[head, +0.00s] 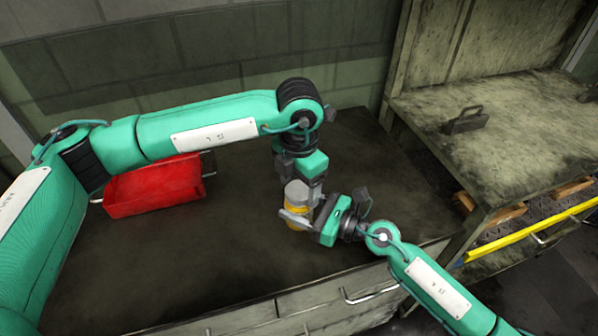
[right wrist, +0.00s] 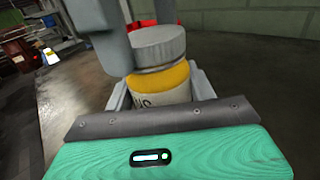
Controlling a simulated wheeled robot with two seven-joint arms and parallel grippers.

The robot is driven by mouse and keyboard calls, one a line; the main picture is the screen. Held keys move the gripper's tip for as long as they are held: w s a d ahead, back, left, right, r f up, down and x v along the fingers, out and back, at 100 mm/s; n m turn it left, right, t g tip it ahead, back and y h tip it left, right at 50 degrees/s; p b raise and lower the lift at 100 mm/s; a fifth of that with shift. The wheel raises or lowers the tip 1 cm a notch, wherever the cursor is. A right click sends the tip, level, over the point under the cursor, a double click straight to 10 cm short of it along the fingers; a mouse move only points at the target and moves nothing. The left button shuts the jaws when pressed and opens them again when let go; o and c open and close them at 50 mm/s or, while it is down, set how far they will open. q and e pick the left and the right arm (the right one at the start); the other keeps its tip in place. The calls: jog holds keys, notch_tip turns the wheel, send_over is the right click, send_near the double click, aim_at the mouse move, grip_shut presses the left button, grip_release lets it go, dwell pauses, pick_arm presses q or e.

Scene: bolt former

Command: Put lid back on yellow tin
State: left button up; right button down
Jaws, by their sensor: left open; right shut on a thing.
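The yellow tin (head: 299,209) stands on the dark bench top near its front edge, with a pale label in the right wrist view (right wrist: 163,84). The grey lid (head: 296,189) is at the top of the tin; in the right wrist view the lid (right wrist: 157,45) looks slightly tilted, and I cannot tell whether it is fully seated. My right gripper (head: 296,217) is shut around the tin's body from the front right. My left gripper (head: 309,188) points down, open, just beside and behind the lid. One of its fingers (right wrist: 111,40) shows at the lid's left.
A red bin (head: 155,188) sits at the back left of the bench (head: 185,255). A worn wooden shelf unit (head: 500,130) with a dark handled object (head: 466,120) stands at the right. A drawer handle (head: 370,296) is below the front edge. The front left bench is clear.

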pick_arm(q)
jog(key=shift+f, duration=0.15)
jog(key=c, duration=1)
jog(key=o, duration=1.2)
jog(key=shift+c, duration=0.2)
notch_tip(320, 180, up, 12)
